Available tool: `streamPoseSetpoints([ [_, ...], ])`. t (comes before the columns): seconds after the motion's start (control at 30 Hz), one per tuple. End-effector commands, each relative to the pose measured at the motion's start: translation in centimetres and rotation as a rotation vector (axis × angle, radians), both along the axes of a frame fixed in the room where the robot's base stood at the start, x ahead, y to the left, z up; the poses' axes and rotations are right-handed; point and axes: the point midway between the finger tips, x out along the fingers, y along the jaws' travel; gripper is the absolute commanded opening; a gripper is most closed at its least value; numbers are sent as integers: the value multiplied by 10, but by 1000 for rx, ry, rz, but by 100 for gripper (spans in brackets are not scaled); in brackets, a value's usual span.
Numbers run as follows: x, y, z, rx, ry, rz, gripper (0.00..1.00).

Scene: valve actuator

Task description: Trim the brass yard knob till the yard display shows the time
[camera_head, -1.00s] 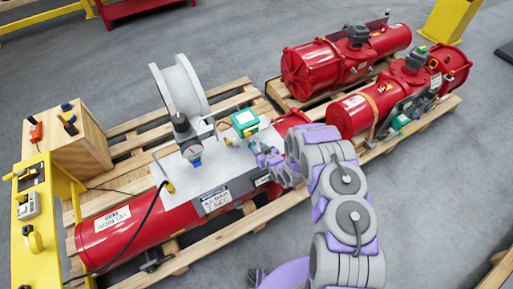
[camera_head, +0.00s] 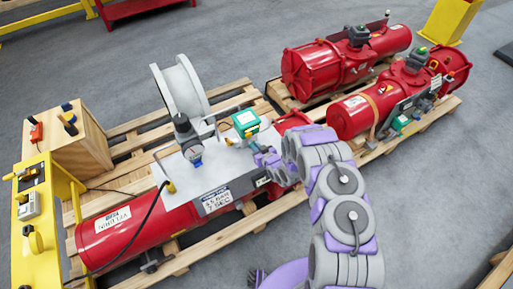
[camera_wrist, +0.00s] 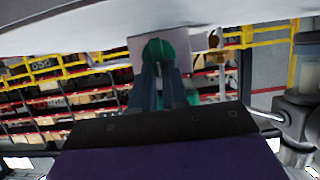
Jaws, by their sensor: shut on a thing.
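My gripper (camera_head: 258,153) is at the right end of the pale plate on the near red actuator, just below a green box with a light face (camera_head: 245,121). In the wrist view my gripper (camera_wrist: 160,78) has its dark fingers close together on a round green part (camera_wrist: 158,50), in front of a pale square plate. A small brass-coloured piece (camera_wrist: 214,40) shows to the right, apart from the fingers. In the head view my arm hides the contact. I cannot read any time on the box's face or tell which part is the yard knob.
The near red actuator (camera_head: 110,230) lies on a wooden pallet. A dark gauge post (camera_head: 183,125) and a big pale wheel (camera_head: 182,88) stand left of my gripper. Other red actuators (camera_head: 360,112) lie at the back right. A yellow stand (camera_head: 35,235) is at the left.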

Motion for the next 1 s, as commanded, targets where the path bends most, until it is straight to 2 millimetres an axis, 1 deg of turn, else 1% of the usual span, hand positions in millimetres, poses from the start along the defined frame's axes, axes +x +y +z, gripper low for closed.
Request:
streamPoseSetpoints([
  [0.27,2,0,1,7,0,0,0],
  [0.47,4,-2,2,56,30,-1,0],
  [0.67,7,-5,2,164,100,-3,0],
  [1.0,12,-12,-3,419,272,-3,0],
])
